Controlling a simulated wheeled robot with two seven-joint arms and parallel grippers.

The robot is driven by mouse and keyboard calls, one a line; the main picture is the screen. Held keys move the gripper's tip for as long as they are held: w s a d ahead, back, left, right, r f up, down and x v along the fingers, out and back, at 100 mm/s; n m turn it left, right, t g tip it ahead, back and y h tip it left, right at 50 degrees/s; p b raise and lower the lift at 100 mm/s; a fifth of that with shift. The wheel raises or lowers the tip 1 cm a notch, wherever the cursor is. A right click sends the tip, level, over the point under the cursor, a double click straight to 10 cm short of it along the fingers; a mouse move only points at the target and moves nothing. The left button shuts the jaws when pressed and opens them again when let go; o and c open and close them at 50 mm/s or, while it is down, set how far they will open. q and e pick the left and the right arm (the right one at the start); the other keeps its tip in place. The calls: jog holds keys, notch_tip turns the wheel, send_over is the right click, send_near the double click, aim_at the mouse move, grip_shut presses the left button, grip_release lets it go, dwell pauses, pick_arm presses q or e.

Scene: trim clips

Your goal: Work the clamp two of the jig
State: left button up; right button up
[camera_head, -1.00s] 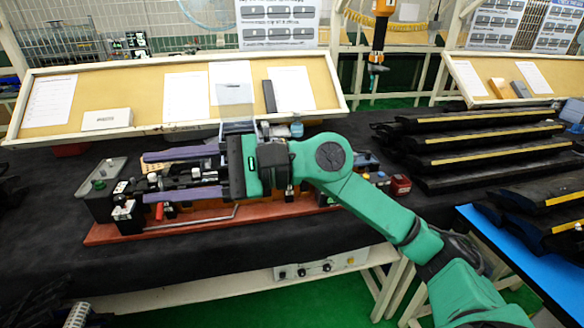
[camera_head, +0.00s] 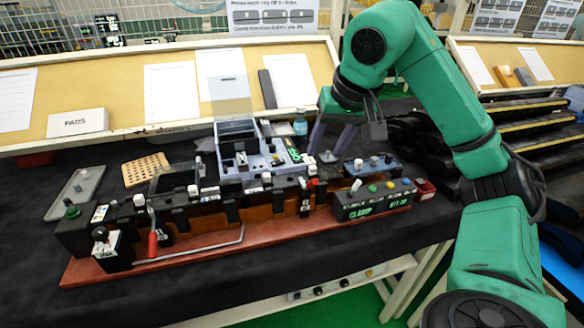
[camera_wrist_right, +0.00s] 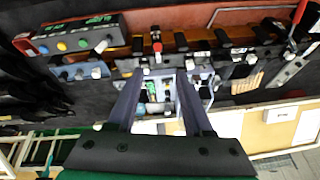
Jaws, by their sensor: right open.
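The jig is a long row of black blocks on a red-brown base (camera_head: 200,260) on the dark table. One clamp with a red handle (camera_head: 152,243) stands at its left end. Another small red-tipped lever (camera_head: 313,182) stands near the middle right. I cannot tell which is clamp two. My right gripper (camera_head: 328,145) is open and empty, behind and above the jig's right part, with its fingers pointing down. In the wrist view its two fingers (camera_wrist_right: 160,75) are apart, toward the row of blocks, and the red handle (camera_wrist_right: 299,12) shows far right. My left gripper is not in view.
A control box (camera_head: 372,200) with coloured buttons and a green display stands at the jig's right end. A grey-blue fixture (camera_head: 250,155), a perforated tan block (camera_head: 146,169) and a grey tray (camera_head: 75,190) lie behind the jig. Dark trim parts (camera_head: 530,112) are stacked at the right.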

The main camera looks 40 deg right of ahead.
aim_at(313, 182)
jog(key=x, duration=0.3)
jog(key=b+x, duration=0.1)
jog(key=x, duration=0.3)
jog(key=b+x, duration=0.1)
jog(key=x, duration=0.3)
jog(key=shift+s+d+f, duration=0.15)
jog(key=shift+s+f, duration=0.15)
jog(key=shift+s, duration=0.05)
jog(key=shift+x, duration=1.1)
jog(key=shift+s, duration=0.1)
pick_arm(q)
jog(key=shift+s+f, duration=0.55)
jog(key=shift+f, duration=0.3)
pick_arm(e)
grip_shut()
